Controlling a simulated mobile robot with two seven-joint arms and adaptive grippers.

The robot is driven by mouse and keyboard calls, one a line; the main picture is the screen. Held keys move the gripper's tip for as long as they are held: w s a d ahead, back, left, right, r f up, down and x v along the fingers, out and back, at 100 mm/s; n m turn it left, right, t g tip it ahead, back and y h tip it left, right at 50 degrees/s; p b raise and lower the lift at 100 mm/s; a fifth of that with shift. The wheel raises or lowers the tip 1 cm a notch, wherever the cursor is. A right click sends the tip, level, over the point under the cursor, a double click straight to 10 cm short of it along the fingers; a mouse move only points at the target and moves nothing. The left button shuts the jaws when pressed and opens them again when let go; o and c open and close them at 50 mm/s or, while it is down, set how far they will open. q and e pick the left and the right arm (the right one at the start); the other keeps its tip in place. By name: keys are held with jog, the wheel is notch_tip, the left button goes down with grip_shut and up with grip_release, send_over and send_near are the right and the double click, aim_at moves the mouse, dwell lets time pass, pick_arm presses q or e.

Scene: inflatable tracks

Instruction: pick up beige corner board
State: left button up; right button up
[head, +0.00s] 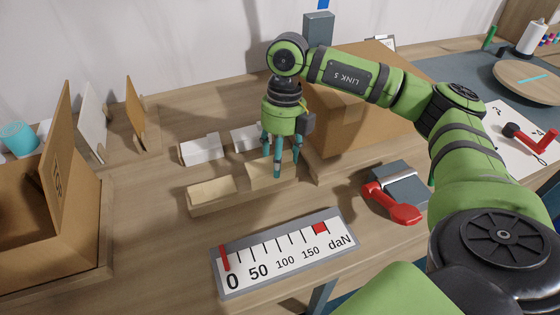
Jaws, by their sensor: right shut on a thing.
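Beige corner boards lie in a low wooden tray (238,201) near the middle of the table. One beige corner board (211,190) sits in the tray's left part. A second beige corner board (260,174) is at the tray's right end, under my right gripper (281,170). My right gripper points straight down with its teal fingers shut on this second board. The fingers hide its right part. I cannot tell whether it is clear of the tray. My left gripper is not in view.
White corner boards (200,150) lie just behind the tray. A large cardboard box (358,107) stands behind my right arm, and an open box (75,215) at left. In front are a daN scale board (285,255) and a red-handled tool (395,205).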

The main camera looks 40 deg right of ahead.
notch_tip(320, 180, down, 3)
jog(key=shift+r, duration=0.15)
jog(key=shift+f, duration=0.35)
jog(key=shift+s+f+b, duration=0.3)
jog(key=shift+b, duration=0.05)
jog(key=o, duration=0.8)
jog(key=shift+o, duration=1.2)
jog(key=shift+a+f, duration=0.1)
jog(key=shift+w, duration=0.15)
